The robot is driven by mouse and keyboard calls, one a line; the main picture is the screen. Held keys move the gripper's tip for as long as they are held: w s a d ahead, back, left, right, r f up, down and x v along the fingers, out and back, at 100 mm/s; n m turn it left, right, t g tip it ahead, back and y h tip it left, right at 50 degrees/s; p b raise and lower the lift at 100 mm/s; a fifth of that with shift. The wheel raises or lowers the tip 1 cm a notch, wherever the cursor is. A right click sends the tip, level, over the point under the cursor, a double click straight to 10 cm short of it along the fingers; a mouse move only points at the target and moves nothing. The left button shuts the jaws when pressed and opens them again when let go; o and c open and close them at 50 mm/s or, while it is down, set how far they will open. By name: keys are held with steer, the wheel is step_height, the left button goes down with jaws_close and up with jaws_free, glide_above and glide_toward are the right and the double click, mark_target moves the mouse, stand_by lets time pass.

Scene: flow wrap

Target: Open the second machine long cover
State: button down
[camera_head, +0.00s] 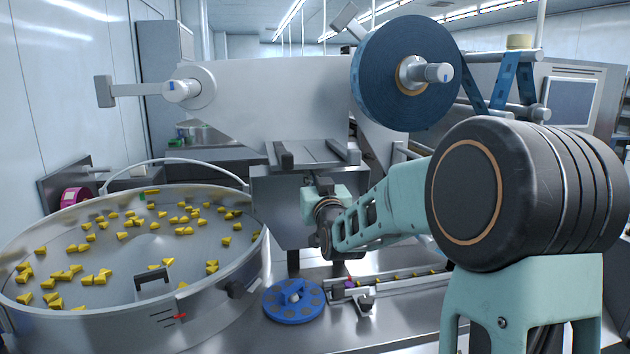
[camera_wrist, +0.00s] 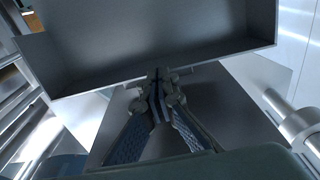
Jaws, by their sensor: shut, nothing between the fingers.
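A grey metal cover shaped like a shallow box fills the top of the wrist view (camera_wrist: 150,45), with its bright lower edge running across the picture. What looks like the same grey metal housing stands at the centre of the head view (camera_head: 278,208), partly behind my arm. I cannot tell for sure that it is the long cover. My gripper (camera_wrist: 158,80) is shut and empty, with its fingertips close together at the cover's lower edge. I cannot tell whether they touch it. In the head view my wrist hides most of the gripper.
A large round bowl (camera_head: 250,195) with several yellow pieces stands at left. A blue disc (camera_head: 293,302) and a narrow conveyor (camera_head: 400,284) lie on the metal deck below the housing. A blue film roll (camera_head: 385,75) hangs above my arm. A shiny rod (camera_wrist: 290,122) shows at right in the wrist view.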

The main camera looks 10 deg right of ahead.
steer(key=w, duration=0.3)
steer(key=shift+r, duration=0.4)
steer(key=shift+w+r, duration=0.25)
steer(key=shift+w, duration=0.25)
